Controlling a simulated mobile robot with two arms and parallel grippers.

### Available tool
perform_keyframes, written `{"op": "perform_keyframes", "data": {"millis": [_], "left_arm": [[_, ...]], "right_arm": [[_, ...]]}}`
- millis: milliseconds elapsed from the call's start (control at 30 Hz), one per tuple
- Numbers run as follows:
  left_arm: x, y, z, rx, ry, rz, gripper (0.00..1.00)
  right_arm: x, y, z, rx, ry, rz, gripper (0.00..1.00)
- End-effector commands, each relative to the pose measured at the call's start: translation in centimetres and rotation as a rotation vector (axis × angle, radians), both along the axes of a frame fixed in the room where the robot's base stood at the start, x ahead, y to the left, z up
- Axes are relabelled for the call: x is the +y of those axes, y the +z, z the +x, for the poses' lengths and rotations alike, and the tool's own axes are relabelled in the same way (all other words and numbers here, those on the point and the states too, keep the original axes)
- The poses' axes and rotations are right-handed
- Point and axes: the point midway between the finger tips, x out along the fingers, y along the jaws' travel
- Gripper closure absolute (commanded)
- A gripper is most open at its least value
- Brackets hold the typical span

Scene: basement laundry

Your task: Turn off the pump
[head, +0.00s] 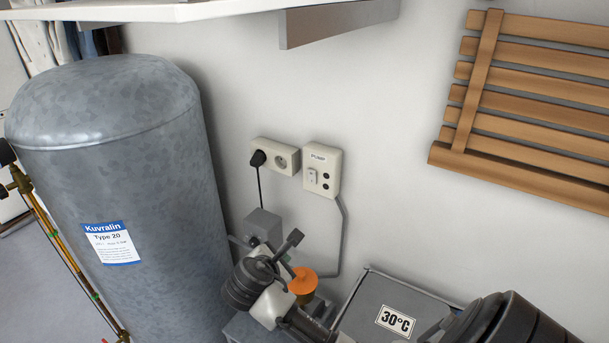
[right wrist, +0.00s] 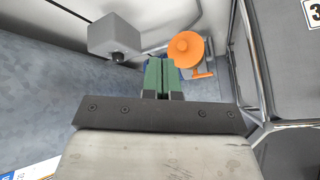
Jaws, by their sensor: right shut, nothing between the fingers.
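A cream switch box (head: 322,157) labelled "PUMP" is on the wall, with a small light rocker (head: 312,177) and two dark round spots. The rocker's position is too small to tell. A conduit runs from the box down behind the machinery. Below stands a grey box (head: 263,225), also in the right wrist view (right wrist: 115,38), and an orange knob (head: 303,282), also in the right wrist view (right wrist: 187,48). My right gripper (right wrist: 161,78) is shut and empty, its green fingers pointing between them. In the head view it (head: 288,268) is below the switch box, partly hidden by my wrist.
A cream socket (head: 284,159) with a black plug (head: 258,158) is left of the switch box. A large grey tank (head: 120,170) stands at left. A shelf (head: 190,10) overhangs above. A wooden slatted rack (head: 540,100) is at right. A grey unit marked 30°C (head: 378,297) is below.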

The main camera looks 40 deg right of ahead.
Motion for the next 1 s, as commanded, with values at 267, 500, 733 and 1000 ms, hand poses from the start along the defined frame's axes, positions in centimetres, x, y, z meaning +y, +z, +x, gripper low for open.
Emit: {"op": "perform_keyframes", "data": {"millis": [267, 500, 733, 1000], "left_arm": [[0.1, 0.0, 0.0, 0.000, 0.000, 0.001, 0.57], [0.1, 0.0, 0.0, 0.000, -0.001, 0.001, 0.57], [0.1, 0.0, 0.0, 0.000, 0.000, 0.001, 0.57], [0.1, 0.3, 0.0, 0.000, 0.000, 0.001, 0.57]], "right_arm": [[-3.6, 8.9, 6.6, 0.314, 0.054, -0.481, 1.00], [-4.3, 11.0, 7.5, 0.408, 0.047, -0.578, 1.00], [-4.2, 11.0, 7.5, 0.407, 0.048, -0.577, 1.00], [-6.2, 10.7, 8.0, 0.409, 0.046, -0.578, 1.00]]}}
